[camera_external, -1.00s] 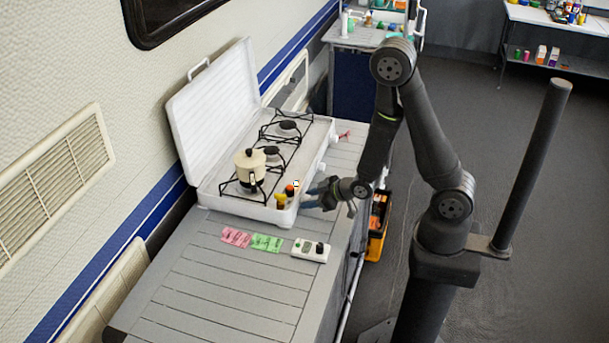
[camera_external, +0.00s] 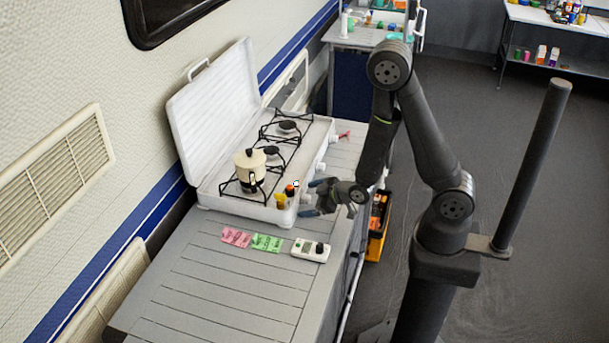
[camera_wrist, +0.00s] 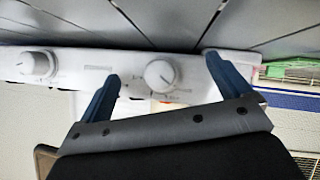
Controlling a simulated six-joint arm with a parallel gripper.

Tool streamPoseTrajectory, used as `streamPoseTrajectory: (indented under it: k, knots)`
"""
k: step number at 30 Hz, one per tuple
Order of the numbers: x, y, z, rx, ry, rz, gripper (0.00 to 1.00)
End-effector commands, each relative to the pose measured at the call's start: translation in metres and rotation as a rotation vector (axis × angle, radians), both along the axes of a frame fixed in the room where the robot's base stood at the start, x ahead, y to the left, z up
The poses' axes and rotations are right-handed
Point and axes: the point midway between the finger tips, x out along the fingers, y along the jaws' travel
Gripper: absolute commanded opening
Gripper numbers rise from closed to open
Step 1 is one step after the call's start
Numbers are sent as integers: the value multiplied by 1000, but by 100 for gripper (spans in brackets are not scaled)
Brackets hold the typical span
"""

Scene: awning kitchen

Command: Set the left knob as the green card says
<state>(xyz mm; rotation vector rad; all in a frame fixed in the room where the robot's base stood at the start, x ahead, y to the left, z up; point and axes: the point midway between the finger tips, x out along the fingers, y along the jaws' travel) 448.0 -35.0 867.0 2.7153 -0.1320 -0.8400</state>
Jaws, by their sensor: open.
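The white knob (camera_wrist: 160,76) sits on the stove's front in the wrist view, with a pale pointer ridge. My gripper (camera_wrist: 162,68) is open, with one blue finger on each side of this knob and gaps between; I cannot tell whether either touches. In the external view my gripper (camera_external: 313,196) is at the near end of the stove (camera_external: 222,100) front. A second knob (camera_wrist: 36,62) is at the left of the wrist view. The green card (camera_external: 266,242) lies on the counter; its marks are too small to read. It partly shows at the wrist view's right edge (camera_wrist: 290,68).
A cream pot (camera_external: 249,166) stands on the near burner.

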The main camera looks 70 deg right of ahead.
Motion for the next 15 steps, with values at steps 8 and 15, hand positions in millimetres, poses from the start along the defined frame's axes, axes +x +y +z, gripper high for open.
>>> streamPoseTrajectory:
  k: [8,15]
  knots:
    - [0,0,1,0,0,0,95]
    - [-11,3,13,1,-3,2,95]
